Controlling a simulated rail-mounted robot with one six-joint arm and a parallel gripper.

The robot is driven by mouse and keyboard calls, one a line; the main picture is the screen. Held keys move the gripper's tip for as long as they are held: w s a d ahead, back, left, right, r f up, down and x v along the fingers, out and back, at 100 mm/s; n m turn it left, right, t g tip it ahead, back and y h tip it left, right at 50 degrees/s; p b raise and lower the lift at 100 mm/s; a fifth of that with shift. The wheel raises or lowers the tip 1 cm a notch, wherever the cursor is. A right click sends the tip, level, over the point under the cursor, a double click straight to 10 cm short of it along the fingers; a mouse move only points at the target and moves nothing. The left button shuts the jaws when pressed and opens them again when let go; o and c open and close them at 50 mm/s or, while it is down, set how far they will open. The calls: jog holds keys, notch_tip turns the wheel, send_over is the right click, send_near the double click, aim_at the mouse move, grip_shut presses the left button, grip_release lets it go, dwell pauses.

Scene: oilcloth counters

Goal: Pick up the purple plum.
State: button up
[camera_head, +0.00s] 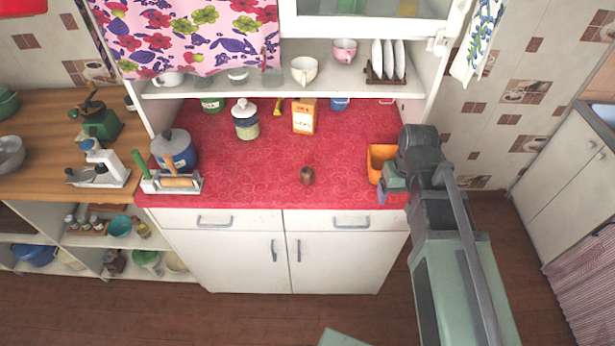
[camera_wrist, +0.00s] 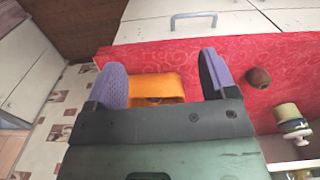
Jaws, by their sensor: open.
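A small, dark, brownish round fruit, which looks like the plum (camera_head: 307,176), lies alone on the red counter (camera_head: 245,180) near its front edge. It also shows at the right in the wrist view (camera_wrist: 258,78), outside the fingers; its colour there is reddish brown rather than clear purple. My gripper (camera_head: 386,192) is at the right front of the counter, to the right of the fruit and apart from it. In the wrist view my gripper (camera_wrist: 162,62) has its two purple fingers wide apart, with nothing held between them.
An orange container (camera_head: 378,158) stands beside my gripper and shows behind the fingers in the wrist view (camera_wrist: 158,86). A blue pot (camera_head: 178,153) and a utensil holder (camera_head: 172,184) stand at left. A jar (camera_head: 245,121) and a yellow box (camera_head: 304,118) stand behind. Counter around the fruit is clear.

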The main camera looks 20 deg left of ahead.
aim_at(308, 170)
jog(key=w+a+n, duration=0.1)
jog(key=a+n, duration=0.5)
jog(key=a, duration=0.2)
jog(key=w+a+n, duration=0.2)
jog(key=a+n, duration=0.4)
jog(key=a, duration=0.3)
jog(key=w+a+f+n, duration=0.1)
jog(key=w+a+n, duration=0.1)
jog(key=a+n, duration=0.4)
jog(key=shift+a+b, duration=0.35)
jog(key=shift+a, duration=1.2)
jog(key=n, duration=0.2)
jog(key=w+a+n, duration=0.1)
jog(key=shift+w+n, duration=0.15)
jog(key=shift+n, duration=0.25)
jog(key=n, duration=0.2)
jog(key=shift+w+d+n, duration=0.1)
jog(key=shift+n, duration=0.3)
jog(key=shift+d+r+n, duration=0.1)
jog(key=shift+n, duration=1)
notch_tip(308, 170, down, 11)
jog(key=b, duration=1.1)
jog(key=shift+d+f, duration=0.15)
jog(key=shift+f, duration=0.05)
jog(key=shift+r, duration=0.25)
jog(key=shift+c, duration=0.3)
jog(key=c, duration=0.9)
